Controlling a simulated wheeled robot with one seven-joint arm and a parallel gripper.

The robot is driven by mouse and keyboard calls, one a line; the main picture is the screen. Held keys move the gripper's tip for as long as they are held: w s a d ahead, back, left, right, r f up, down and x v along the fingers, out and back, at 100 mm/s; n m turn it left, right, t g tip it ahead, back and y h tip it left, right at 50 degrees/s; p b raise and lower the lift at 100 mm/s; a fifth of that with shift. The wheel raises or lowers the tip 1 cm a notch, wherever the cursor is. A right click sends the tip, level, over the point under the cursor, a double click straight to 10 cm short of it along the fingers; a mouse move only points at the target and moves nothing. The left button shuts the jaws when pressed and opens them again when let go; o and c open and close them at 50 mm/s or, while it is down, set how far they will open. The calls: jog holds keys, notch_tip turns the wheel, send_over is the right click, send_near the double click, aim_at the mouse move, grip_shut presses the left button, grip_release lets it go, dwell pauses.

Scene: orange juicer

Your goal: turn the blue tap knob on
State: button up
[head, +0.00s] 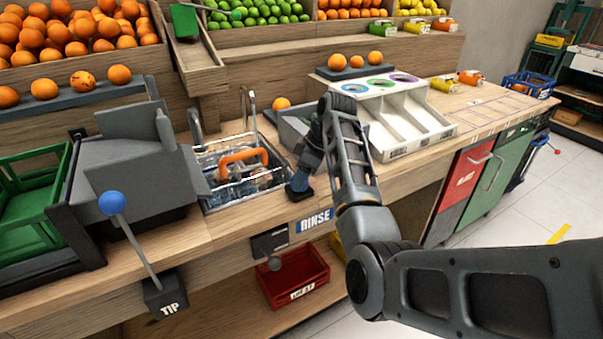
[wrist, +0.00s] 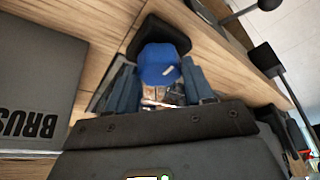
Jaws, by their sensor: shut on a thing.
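The blue tap knob (wrist: 158,62) sits between the two fingers of my gripper (wrist: 158,85) in the wrist view. The fingers are shut on it from both sides, and a dark base shows behind it. In the head view my gripper (head: 300,190) reaches down to the counter's front edge, just right of the sink basin (head: 205,160) and above the RINSE sign (head: 314,222). The knob is mostly hidden there by my gripper. I cannot tell how far the knob is turned.
A wire basket with an orange handle (head: 243,156) sits in the sink. A lever with a blue ball (head: 112,203), marked TIP, stands at the left. A red crate (head: 294,278) is below the counter. A grey BRUSH panel (wrist: 35,75) lies beside my gripper.

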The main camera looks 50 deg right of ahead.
aim_at(312, 190)
dwell(0.3)
jog(key=o, duration=1)
jog(key=shift+o, duration=0.2)
jog(key=v, duration=0.7)
jog(key=shift+r+b, duration=0.35)
jog(key=shift+s+d, duration=0.1)
jog(key=shift+s, duration=0.05)
